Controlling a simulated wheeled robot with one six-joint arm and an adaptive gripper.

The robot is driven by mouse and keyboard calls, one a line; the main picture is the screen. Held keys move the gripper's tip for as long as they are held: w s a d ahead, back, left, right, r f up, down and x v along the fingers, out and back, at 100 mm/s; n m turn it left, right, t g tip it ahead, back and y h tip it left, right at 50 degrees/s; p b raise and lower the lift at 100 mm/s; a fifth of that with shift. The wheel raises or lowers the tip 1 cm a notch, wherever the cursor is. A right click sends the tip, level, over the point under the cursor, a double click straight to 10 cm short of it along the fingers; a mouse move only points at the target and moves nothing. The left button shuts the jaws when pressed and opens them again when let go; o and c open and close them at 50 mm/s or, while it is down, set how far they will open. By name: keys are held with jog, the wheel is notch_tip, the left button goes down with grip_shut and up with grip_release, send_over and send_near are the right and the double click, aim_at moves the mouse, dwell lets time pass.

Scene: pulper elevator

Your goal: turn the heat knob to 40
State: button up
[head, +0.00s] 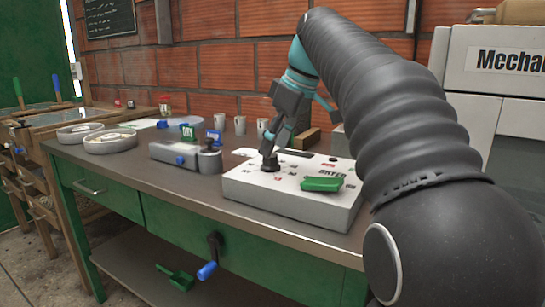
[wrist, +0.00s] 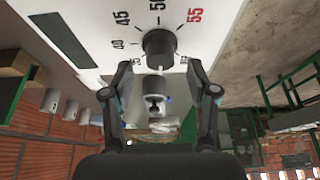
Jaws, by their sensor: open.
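The heat knob (head: 269,164) is a black round knob on the left part of a white control box (head: 243,186) on the bench. In the wrist view the knob (wrist: 160,45) sits in a dial marked 40, 45, 50 and a red 55. Which number it points to cannot be told. My gripper (head: 274,149) is above the knob, pointing down. In the wrist view its fingers (wrist: 159,68) are apart, one on each side of the knob's near edge, with visible gaps. Nothing is held.
A green block (head: 322,184) lies on the box's front right. A grey device (head: 180,153) with green and blue tags stands left of the box. White cups (head: 240,125) line the wall. Bowls (head: 110,142) sit further left.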

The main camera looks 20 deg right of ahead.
jog(key=shift+x, duration=1.1)
grip_shut()
jog(key=shift+m, duration=0.3)
